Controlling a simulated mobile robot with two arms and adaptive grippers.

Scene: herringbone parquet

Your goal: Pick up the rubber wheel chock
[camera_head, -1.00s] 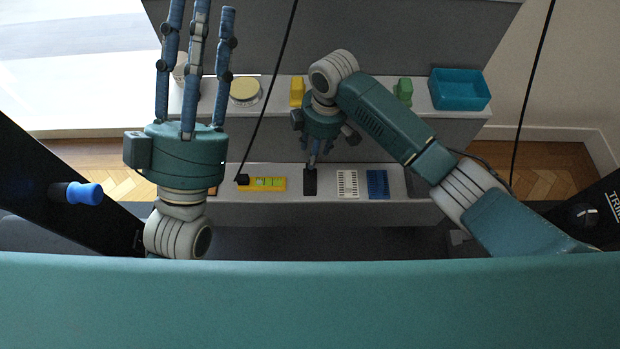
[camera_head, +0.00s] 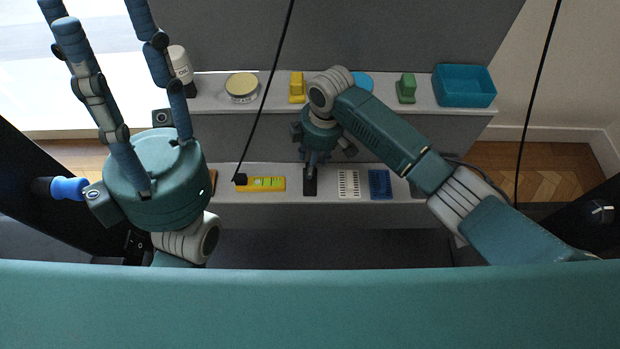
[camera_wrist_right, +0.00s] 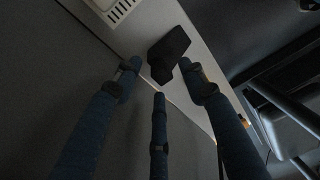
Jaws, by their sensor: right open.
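The rubber wheel chock, a black wedge-like block (camera_head: 310,184), lies on the lower grey shelf, partly hidden by my right gripper in the head view. The right wrist view shows the dark chock (camera_wrist_right: 168,54) just beyond and between my fingertips. My right gripper (camera_head: 314,163) points down at the chock from above; its fingers (camera_wrist_right: 160,75) are spread. I cannot tell whether any finger touches it. My left gripper (camera_head: 98,22) is raised at the left, far from the chock, with its fingers spread and empty.
Beside the chock lie a yellow level (camera_head: 262,184), a white slotted piece (camera_head: 349,184) and a blue block (camera_head: 380,184). The upper shelf holds a round tin (camera_head: 242,86), yellow block (camera_head: 297,86), green block (camera_head: 406,89) and teal bin (camera_head: 464,87). Black cables hang in front.

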